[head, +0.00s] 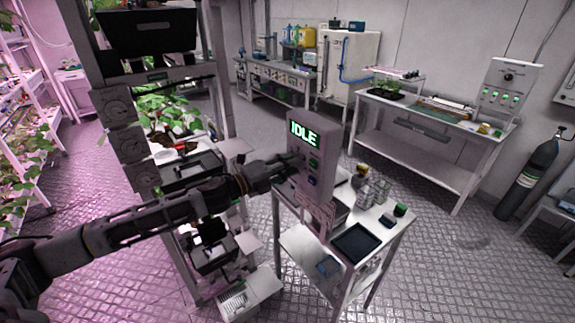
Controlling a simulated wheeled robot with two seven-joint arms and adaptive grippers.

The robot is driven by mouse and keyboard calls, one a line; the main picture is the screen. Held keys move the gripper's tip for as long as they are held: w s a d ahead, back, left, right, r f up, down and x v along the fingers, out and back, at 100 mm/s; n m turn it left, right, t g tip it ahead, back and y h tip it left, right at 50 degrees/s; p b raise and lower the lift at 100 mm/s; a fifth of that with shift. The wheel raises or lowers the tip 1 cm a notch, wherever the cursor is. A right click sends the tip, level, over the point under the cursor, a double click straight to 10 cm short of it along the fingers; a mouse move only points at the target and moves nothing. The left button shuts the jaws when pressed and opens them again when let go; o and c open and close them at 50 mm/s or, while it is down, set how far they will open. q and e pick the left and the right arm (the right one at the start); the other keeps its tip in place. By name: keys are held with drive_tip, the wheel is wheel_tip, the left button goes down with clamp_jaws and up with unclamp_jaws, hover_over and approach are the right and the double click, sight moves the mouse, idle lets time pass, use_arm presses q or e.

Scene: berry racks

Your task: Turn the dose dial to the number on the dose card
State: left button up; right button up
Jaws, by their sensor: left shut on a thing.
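A grey dosing unit (322,140) with a green screen reading IDLE stands on a small white cart in the head view. Small buttons and lights run down its front face. My left gripper (284,172) reaches in from the left to the lower left part of this face. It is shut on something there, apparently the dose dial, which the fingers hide. I cannot read a dial setting. I cannot make out a dose card or its number. My right gripper is not in view.
The white cart (378,236) also holds a dark tray (357,243), several small jars and a green-topped item (400,209). A plant rack with dark round dials (118,105) stands close on the left. A gas cylinder (528,172) stands at right. The floor between is free.

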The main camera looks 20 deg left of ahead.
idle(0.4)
use_arm(q)
drive_tip(key=o, duration=1.1)
drive_tip(key=shift+c, duration=0.2)
drive_tip(key=shift+s, duration=0.15)
drive_tip(key=v, duration=0.8)
idle(1.0)
drive_tip(key=shift+v, duration=0.95)
drive_tip(key=shift+s+a, duration=0.45)
drive_tip(key=shift+s, duration=0.1)
drive_tip(key=shift+s+a, duration=0.15)
idle(0.6)
